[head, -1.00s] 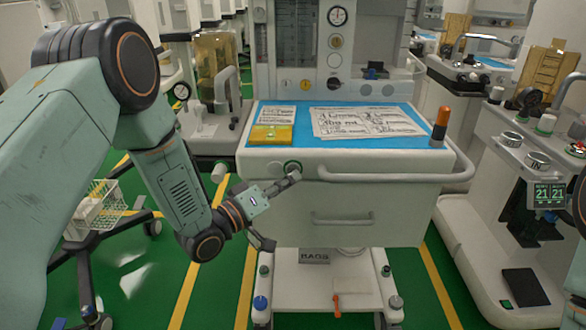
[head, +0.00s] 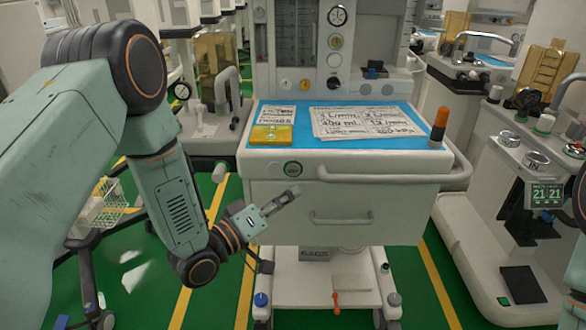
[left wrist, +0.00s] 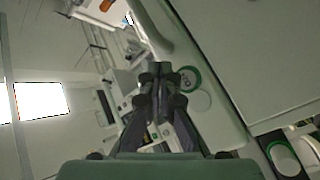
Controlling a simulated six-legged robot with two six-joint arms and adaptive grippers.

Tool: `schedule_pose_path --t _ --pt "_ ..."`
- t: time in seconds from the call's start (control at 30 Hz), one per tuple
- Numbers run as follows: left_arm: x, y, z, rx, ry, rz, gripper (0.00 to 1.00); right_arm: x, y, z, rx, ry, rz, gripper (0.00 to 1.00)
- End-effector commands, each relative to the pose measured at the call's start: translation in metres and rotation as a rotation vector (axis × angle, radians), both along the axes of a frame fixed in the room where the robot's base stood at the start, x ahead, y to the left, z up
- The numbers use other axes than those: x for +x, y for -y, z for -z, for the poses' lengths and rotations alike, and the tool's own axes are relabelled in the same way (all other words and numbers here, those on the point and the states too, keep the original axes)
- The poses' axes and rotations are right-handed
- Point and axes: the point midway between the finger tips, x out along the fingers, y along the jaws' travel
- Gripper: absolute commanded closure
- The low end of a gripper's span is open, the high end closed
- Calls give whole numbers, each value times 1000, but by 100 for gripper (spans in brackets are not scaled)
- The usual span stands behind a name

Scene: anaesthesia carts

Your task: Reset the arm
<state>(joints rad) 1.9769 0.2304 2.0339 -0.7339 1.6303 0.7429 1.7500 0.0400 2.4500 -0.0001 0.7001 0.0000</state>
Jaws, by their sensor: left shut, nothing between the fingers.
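My left arm comes in from the left in the head view. Its gripper (head: 281,200) is shut and empty, in front of the upper drawer front of the middle cart (head: 360,200). I cannot tell whether the fingers touch the cart. My right gripper is not in view.
The cart top has a blue mat (head: 300,136) with printed sheets (head: 366,122), a yellow box (head: 271,135) and an orange-capped bottle (head: 438,128). A white handle (head: 395,175) juts from the front. Another cart (head: 480,215) stands at right. A wire basket (head: 98,208) is at lower left.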

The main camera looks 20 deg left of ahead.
Motion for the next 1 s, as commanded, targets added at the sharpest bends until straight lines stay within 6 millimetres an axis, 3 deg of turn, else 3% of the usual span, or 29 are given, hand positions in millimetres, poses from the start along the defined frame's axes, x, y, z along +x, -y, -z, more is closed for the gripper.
schedule_pose_path --t 0.4,0.47,0.57,0.67,0.8,1.0 --pt "-1 1 3 34 5 -1 100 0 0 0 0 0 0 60" --pt "-1 -1 14 106 -14 -14 100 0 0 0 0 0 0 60" --pt "-9 -12 54 287 -132 -64 100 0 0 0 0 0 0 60" --pt "-42 -23 110 491 -327 -78 100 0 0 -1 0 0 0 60" --pt "-109 -37 171 703 -595 -36 100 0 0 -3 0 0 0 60" --pt "-229 -52 222 905 -962 93 100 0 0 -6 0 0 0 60"
